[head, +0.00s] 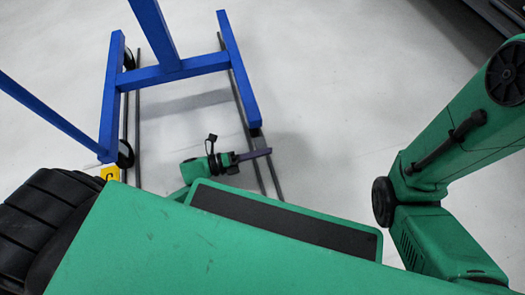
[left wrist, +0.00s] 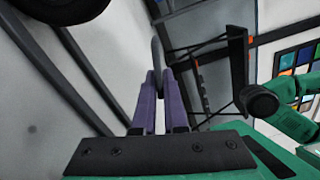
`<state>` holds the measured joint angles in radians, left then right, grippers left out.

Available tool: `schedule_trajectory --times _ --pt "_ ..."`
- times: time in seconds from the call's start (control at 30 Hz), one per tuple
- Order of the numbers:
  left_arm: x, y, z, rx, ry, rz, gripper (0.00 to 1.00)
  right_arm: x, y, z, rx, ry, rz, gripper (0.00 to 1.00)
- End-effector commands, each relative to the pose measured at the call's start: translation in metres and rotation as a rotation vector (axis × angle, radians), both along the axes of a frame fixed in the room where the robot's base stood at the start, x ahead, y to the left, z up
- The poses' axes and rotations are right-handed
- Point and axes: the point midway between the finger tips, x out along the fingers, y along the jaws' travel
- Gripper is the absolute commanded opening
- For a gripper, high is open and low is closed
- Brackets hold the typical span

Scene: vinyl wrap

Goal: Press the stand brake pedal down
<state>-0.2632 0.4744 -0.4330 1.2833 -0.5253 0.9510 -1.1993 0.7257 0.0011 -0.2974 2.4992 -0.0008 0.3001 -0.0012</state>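The blue stand (head: 168,72) stands on the floor at upper left in the head view, with black casters under its feet. A yellow piece with a dark mark (head: 109,173) shows by its lower-left caster (head: 125,154); I cannot make out whether it is the brake pedal. My left gripper (head: 269,152) is right of the yellow piece, apart from it, pointing right near the stand's lower-right foot. In the left wrist view its purple fingers (left wrist: 156,78) are close together, with nothing clearly held. My right gripper is out of view.
Thin dark rails (head: 240,90) run along the floor under the stand and past my left gripper. A black wheel (left wrist: 62,5) shows at top left in the left wrist view. The pale floor (head: 340,100) right of the stand is clear.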

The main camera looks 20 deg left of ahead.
Motion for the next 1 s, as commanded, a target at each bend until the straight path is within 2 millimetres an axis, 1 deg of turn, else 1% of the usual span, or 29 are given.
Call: schedule_trajectory --times 0.03,0.07,0.53,0.63,0.77,1.0 --pt "-0.001 0.001 -0.002 0.003 0.003 0.0 0.28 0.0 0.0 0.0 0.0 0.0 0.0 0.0" --pt "-0.001 0.001 -0.002 0.003 0.003 0.0 0.39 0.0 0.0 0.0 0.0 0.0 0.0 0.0" --pt "0.0 0.0 0.0 0.0 0.002 0.0 0.39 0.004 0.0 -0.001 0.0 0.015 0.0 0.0" --pt "-0.003 0.006 0.001 0.001 0.004 0.001 0.39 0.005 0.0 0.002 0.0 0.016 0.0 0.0" --pt "-0.017 0.027 0.003 0.004 0.007 0.002 0.39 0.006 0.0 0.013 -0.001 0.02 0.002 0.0" --pt "-0.056 0.088 0.001 0.006 0.007 0.002 0.39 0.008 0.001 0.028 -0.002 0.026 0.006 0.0"
